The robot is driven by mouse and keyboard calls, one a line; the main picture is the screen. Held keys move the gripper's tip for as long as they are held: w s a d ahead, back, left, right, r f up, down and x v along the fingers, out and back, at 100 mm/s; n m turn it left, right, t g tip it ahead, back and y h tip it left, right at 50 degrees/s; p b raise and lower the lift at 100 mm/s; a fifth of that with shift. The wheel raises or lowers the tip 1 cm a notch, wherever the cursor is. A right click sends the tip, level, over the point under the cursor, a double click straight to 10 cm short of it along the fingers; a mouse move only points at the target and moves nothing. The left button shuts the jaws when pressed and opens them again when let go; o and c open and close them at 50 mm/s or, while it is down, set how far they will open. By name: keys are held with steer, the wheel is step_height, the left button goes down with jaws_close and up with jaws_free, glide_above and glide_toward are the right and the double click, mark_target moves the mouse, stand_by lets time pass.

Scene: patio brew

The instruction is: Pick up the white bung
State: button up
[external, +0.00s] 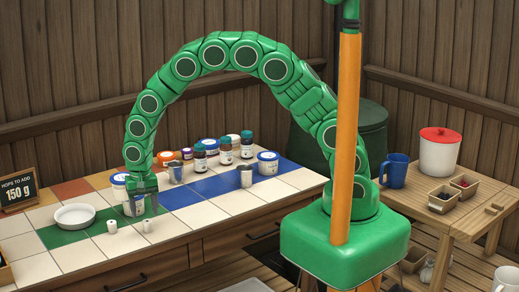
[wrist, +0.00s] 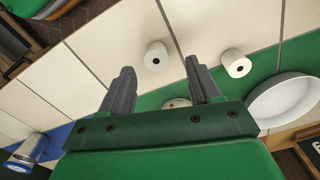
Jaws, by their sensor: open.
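Two small white cylinders that look like bungs stand on the tiled counter. In the external view, one white bung (external: 112,226) is on the left and another (external: 147,225) is on the right. In the external view my gripper (external: 141,201) is low over the counter behind the bungs. A small pale round object (wrist: 177,103) is partly hidden behind the gripper.
A white dish (external: 74,216) sits left of the bungs. Metal cups (external: 245,177), brown bottles (external: 200,158) and white tubs (external: 268,163) stand along the counter. The cream tiles (external: 203,214) to the right are clear. A side table holds a blue mug (external: 394,170).

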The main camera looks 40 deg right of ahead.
mark_target(147, 221)
steer(key=shift+d+f, duration=0.15)
steer(key=shift+f, duration=1.15)
steer(key=shift+d+f, duration=0.1)
steer(key=shift+f, duration=1.15)
steer(key=c, duration=1.1)
steer(key=shift+r, duration=0.1)
